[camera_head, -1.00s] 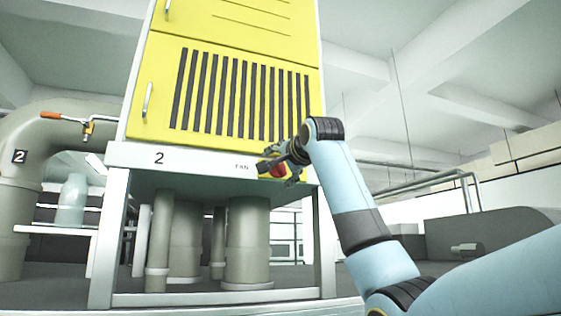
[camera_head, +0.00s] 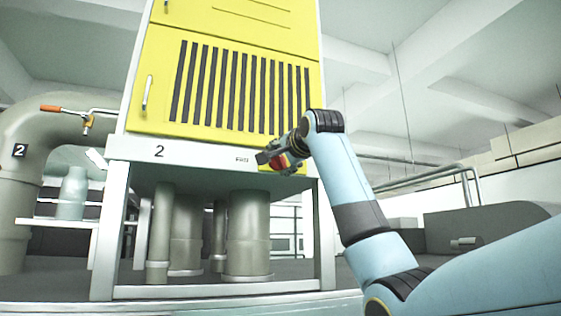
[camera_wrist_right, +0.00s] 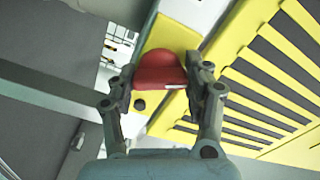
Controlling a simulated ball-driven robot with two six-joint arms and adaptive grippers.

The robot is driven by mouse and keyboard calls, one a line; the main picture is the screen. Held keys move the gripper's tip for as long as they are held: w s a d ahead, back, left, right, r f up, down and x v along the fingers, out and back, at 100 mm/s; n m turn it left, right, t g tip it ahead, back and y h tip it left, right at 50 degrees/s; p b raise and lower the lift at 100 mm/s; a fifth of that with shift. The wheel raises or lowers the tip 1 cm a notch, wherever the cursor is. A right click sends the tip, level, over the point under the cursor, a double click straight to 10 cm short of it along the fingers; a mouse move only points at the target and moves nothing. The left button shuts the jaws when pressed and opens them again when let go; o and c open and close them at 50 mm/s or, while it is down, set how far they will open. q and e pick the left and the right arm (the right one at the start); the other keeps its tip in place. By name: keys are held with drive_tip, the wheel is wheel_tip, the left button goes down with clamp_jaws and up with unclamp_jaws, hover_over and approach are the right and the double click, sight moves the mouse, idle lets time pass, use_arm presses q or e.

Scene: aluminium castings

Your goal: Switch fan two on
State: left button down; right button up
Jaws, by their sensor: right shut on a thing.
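Fan two's yellow cabinet (camera_head: 230,90) stands on a pale frame marked 2, with a FAN label (camera_head: 242,160) on its front beam. A red switch knob (camera_head: 279,163) sits on the beam to the right of the label. It also shows in the right wrist view (camera_wrist_right: 160,72), in front of a yellow plate (camera_wrist_right: 172,35). My right gripper (camera_head: 275,157) is at the knob, its fingers shut on the knob's two sides; in the wrist view the gripper (camera_wrist_right: 162,85) has a finger at each side of it. The fingers partly hide the knob in the head view. My left gripper is not in view.
A large pipe (camera_head: 30,150) marked 2 with an orange-handled valve (camera_head: 75,112) stands at the left. Grey vertical pipes (camera_head: 247,235) run below the cabinet. A handrail (camera_head: 430,178) is behind my right arm.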

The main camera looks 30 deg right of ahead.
drive_tip(key=m+b, duration=0.1)
drive_tip(key=m, duration=0.1)
drive_tip(key=m+b, duration=0.4)
drive_tip(key=shift+f, duration=0.25)
drive_tip(key=m+b, duration=0.3)
drive_tip(key=m, duration=0.2)
drive_tip(key=shift+b, duration=0.3)
drive_tip(key=shift+r+m, duration=0.1)
drive_tip(key=shift+m, duration=0.2)
drive_tip(key=o, duration=1.2)
drive_tip(key=shift+r, duration=0.1)
drive_tip(key=shift+s, duration=0.25)
drive_tip(key=v, duration=1.1)
drive_tip(key=shift+s, duration=0.25)
